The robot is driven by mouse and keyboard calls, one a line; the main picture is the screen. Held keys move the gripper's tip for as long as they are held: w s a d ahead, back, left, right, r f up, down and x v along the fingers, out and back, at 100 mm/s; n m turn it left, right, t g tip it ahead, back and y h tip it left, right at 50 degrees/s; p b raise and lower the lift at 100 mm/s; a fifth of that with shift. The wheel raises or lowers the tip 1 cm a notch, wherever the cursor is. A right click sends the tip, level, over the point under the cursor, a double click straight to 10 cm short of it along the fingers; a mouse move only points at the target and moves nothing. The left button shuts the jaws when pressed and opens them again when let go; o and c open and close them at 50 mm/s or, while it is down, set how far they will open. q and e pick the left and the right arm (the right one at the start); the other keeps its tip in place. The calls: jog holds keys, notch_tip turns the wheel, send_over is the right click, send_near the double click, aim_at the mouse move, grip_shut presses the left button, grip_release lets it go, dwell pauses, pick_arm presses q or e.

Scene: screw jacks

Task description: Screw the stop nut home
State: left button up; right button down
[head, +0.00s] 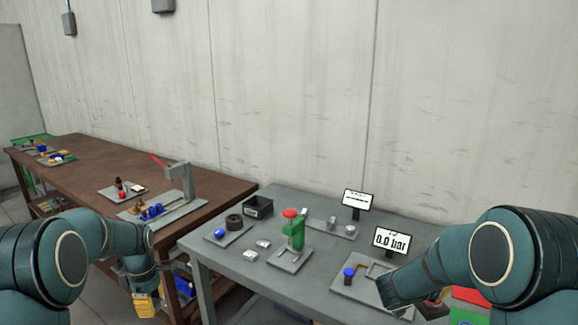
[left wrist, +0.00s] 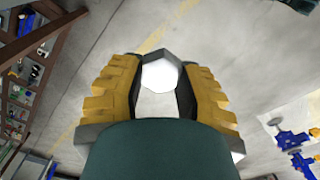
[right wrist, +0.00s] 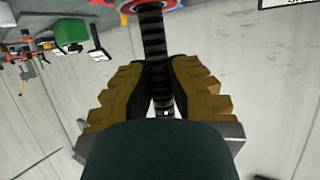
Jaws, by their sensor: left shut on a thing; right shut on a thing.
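In the left wrist view my left gripper (left wrist: 160,75) is shut on a pale hexagonal nut (left wrist: 161,74), seen from its face between the yellow fingers. In the head view my left gripper (head: 146,303) hangs low at the left, beside the brown bench; the nut cannot be made out there. In the right wrist view my right gripper (right wrist: 160,85) is shut on a dark threaded screw (right wrist: 155,45), which runs up between the fingers towards a red and grey round part at the top edge. In the head view my right arm hides that gripper and screw. The nut and screw are apart.
A brown bench (head: 90,160) with fixtures stands at the left. A wall rises behind both.

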jog(key=shift+r, duration=0.15)
pick_arm(q)
jog(key=s+d+f+m, duration=0.4)
jog(key=s+d+m, duration=0.3)
jog(key=d+m, duration=0.1)
jog(key=s+d+f+m+b, duration=0.1)
jog(key=s+d+f+m, duration=0.3)
jog(key=s+d+m, duration=0.4)
jog(key=shift+d+f+m, duration=0.15)
jog(key=shift+d+m, duration=0.25)
jog(key=shift+m, duration=1)
pick_arm(e)
jog(key=s+a+f+n+t+y, duration=0.3)
jog(key=s+a+f+n+y, duration=0.1)
jog(key=a, duration=0.5)
jog(key=s+a+f+n+t+y, duration=0.3)
jog(key=a+f+n+y, duration=0.3)
jog(key=a, duration=0.4)
jog(key=shift+s+f+n+t+y, duration=0.3)
jog(key=shift+s+n+y, duration=0.1)
jog(key=shift+n+y, duration=0.4)
pick_arm(q)
jog(key=shift+s, duration=0.1)
pick_arm(e)
jog(key=shift+a+r, duration=0.1)
